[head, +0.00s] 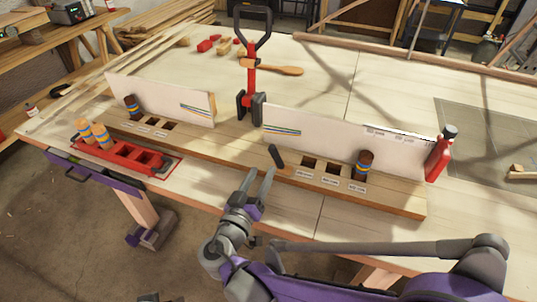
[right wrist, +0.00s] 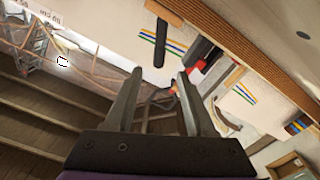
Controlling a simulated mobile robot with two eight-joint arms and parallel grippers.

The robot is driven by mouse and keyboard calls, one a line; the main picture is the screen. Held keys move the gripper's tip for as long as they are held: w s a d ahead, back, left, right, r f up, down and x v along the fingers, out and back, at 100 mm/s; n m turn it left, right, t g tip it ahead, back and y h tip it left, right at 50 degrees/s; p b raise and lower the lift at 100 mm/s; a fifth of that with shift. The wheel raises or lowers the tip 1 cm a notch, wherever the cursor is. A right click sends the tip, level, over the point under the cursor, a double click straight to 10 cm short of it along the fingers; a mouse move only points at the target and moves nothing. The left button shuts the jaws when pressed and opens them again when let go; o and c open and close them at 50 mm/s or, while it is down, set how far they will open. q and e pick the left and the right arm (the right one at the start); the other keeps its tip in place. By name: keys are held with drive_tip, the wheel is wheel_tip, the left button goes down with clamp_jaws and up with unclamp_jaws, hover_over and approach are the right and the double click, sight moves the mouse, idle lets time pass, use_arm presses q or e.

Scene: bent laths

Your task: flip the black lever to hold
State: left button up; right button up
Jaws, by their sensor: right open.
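The black lever (head: 275,156) stands on the long wooden base, just left of the square holes of the right-hand block, leaning slightly left in the head view. The lever (right wrist: 159,42) also shows in the right wrist view, beyond the fingertips and roughly in line with the gap between them. My right gripper (head: 259,172) is open and empty, close in front of the lever and apart from it. The small labels near the lever are too small to read. My left gripper is not in view.
White upright boards (head: 340,133) stand behind the base. A red clamp with a black handle (head: 251,80) rises between them. A brown striped peg (head: 363,164) stands right of the lever. A red bottle (head: 440,155) stands at the right end. A red tray (head: 125,156) lies left.

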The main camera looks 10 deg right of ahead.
sight(272, 154)
drive_tip(key=x, duration=0.9)
drive_tip(key=shift+w+d, duration=0.25)
drive_tip(key=shift+d, duration=0.05)
clamp_jaws()
idle(1.0)
